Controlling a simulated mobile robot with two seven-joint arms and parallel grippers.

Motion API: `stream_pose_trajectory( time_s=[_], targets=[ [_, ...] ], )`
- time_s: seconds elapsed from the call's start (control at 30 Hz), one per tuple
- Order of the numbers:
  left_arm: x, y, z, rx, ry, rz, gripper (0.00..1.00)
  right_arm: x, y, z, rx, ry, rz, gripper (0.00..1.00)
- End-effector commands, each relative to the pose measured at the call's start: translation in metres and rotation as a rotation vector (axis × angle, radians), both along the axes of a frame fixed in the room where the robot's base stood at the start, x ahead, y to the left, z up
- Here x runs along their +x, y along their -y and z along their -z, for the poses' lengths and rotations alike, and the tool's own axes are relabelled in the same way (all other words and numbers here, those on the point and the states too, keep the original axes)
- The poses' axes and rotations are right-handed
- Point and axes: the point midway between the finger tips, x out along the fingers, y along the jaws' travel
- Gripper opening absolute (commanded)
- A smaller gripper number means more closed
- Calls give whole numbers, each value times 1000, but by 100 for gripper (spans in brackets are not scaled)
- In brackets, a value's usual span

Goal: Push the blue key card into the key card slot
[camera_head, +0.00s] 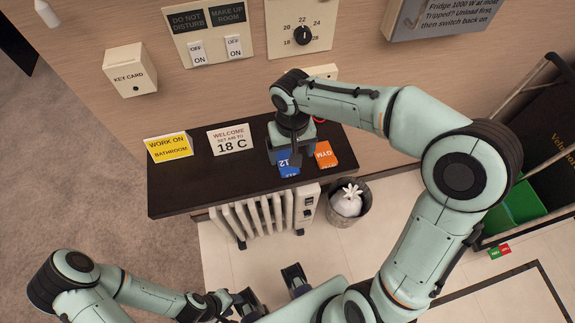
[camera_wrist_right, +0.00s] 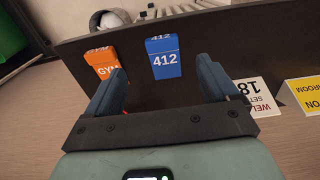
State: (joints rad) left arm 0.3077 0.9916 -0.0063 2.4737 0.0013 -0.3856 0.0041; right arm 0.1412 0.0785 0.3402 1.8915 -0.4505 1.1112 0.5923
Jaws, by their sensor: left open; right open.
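The blue key card (camera_head: 288,168), marked 412, stands on the dark shelf (camera_head: 205,180) near its front edge; in the right wrist view the blue card (camera_wrist_right: 162,60) shows between and beyond my fingers. My right gripper (camera_head: 293,151) is open above and behind the card, and its fingers (camera_wrist_right: 160,75) are apart with nothing between them. The key card slot is a white box (camera_head: 130,72) labelled KEY CARD on the wall, up and left of the shelf; its slot opening is not clear. My left gripper (camera_head: 272,287) is open and empty, low in front of the heater.
An orange GYM card (camera_head: 325,155) stands just right of the blue one. A heater (camera_head: 265,213) and a bin (camera_head: 349,204) are below. Switches (camera_head: 215,49) are right of the slot.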

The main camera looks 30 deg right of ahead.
Motion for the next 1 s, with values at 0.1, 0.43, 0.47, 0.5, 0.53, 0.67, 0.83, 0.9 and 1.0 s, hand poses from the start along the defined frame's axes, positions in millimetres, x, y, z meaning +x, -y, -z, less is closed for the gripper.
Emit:
stream_pose_trajectory(
  time_s=[0.1, 0.43, 0.47, 0.5, 0.53, 0.67, 0.83, 0.9, 1.0],
  targets=[
    [-1, 0, 3, 0, -1, 0, 43, 0, 0, 21, 0, -4, 0, 87],
    [-2, 0, 5, 0, -1, 0, 43, 0, -2, 51, 2, -4, -1, 87],
    [-2, 0, 6, -1, -2, 1, 43, 0, -2, 57, 1, -6, -1, 87],
    [-2, 0, 6, -1, -2, 1, 43, 0, -3, 63, 2, -6, -1, 87],
    [-2, 0, 6, -1, -2, 1, 43, 0, -3, 68, 1, -6, 0, 87],
    [-2, 0, 8, 0, -2, 1, 43, 0, -3, 82, 2, -3, -1, 87],
    [-2, 0, 8, 0, -2, 1, 43, 1, -3, 85, 2, 0, 0, 87],
    [-2, 0, 8, 0, -2, 1, 43, 1, -3, 84, 2, 0, 0, 87],
    [-2, 0, 8, 0, -2, 1, 43, 1, -3, 84, 2, 0, 0, 68]
  ],
)
